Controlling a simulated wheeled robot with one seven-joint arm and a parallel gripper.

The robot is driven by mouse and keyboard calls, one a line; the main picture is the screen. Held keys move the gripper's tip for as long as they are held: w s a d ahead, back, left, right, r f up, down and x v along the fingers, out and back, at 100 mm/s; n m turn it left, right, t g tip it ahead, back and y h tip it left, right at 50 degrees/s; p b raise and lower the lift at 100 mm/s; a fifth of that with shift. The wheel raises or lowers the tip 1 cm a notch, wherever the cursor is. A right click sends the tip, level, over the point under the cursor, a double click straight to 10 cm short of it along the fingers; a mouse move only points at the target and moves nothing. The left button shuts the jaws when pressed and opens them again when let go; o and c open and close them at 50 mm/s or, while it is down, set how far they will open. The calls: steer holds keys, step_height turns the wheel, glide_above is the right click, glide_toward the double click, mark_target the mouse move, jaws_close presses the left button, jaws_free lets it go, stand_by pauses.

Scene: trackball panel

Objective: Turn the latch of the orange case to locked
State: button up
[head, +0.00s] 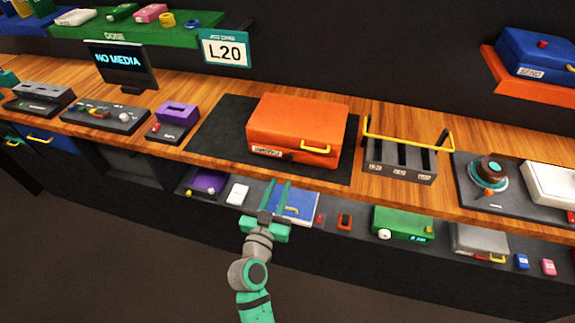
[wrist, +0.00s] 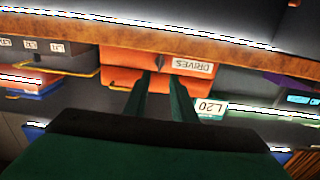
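The orange case (head: 297,120) lies closed on a dark mat on the wooden counter. Its front has a white "DRIVES" label and a yellow handle (head: 314,149). In the wrist view, which is upside down, the case front (wrist: 125,75) shows a small dark upright piece (wrist: 160,63) beside the label (wrist: 192,66), which looks like the latch; its exact setting is too small to tell. My gripper (head: 277,186) is in front of and below the case, apart from it. Its two green fingers (wrist: 160,92) are parted and empty, pointing toward the case front.
A yellow-railed slotted rack (head: 400,158) stands right of the case, and a purple-topped device (head: 175,120) stands left. A lower shelf under the counter edge holds a blue item (head: 297,206), a green box (head: 402,222) and other small things near my gripper.

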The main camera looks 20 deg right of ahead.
mark_target(288, 172)
steer(key=x, duration=0.9)
steer(key=shift+w+d, duration=0.1)
steer(key=shift+d, duration=0.05)
steer(key=shift+c, duration=0.7)
jaws_close()
